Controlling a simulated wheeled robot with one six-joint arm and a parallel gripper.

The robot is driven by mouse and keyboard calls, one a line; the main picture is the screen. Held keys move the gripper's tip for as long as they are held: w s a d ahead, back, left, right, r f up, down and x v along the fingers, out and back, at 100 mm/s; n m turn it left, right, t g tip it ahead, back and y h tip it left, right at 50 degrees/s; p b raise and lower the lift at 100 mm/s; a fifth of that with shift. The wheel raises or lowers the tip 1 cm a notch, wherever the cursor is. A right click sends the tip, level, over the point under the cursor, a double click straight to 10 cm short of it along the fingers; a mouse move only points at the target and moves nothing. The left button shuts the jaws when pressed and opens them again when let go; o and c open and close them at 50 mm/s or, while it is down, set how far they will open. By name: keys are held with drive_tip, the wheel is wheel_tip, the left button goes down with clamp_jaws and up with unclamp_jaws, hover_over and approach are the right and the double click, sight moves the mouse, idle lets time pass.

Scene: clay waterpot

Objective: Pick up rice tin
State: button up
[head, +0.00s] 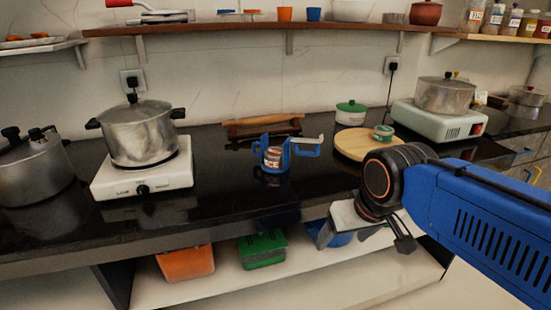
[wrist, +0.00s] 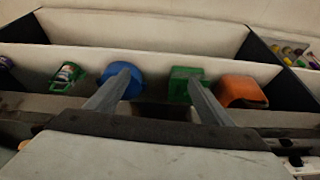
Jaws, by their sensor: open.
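The rice tin (head: 273,157) stands on the black counter near the middle of the head view. It is small, with a label reading part of "RICE". Blue handled pieces (head: 302,147) flank it on both sides; I cannot tell whether they belong to it. My gripper (head: 328,232) is to the right of the tin and lower, near the counter's front edge, and is partly hidden by my wrist. In the wrist view my gripper (wrist: 160,76) has its two fingers apart with nothing between them. I cannot make out the rice tin in the wrist view.
A pot (head: 140,133) on a white burner stands left. A wooden rack (head: 262,126) is behind the tin; a round board (head: 365,146) lies right. Below are an orange bin (head: 186,262), a green box (head: 262,248) and a blue bowl (wrist: 122,78). Counter left of the tin is clear.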

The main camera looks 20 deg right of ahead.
drive_tip(key=w+a+r+m+g, duration=0.2)
drive_tip(key=w+r+m, duration=0.6)
drive_tip(key=w+r, duration=0.65)
wheel_tip(320, 180, up, 10)
drive_tip(key=m+g, duration=0.3)
drive_tip(key=m, duration=0.7)
hover_over(275, 152)
drive_tip(key=f, duration=1.2)
drive_tip(key=shift+w+f, duration=0.1)
drive_tip(key=shift+w, duration=0.1)
drive_tip(key=shift+s+f, duration=0.15)
drive_tip(key=shift+f, duration=2.45)
drive_tip(key=c, duration=1.3)
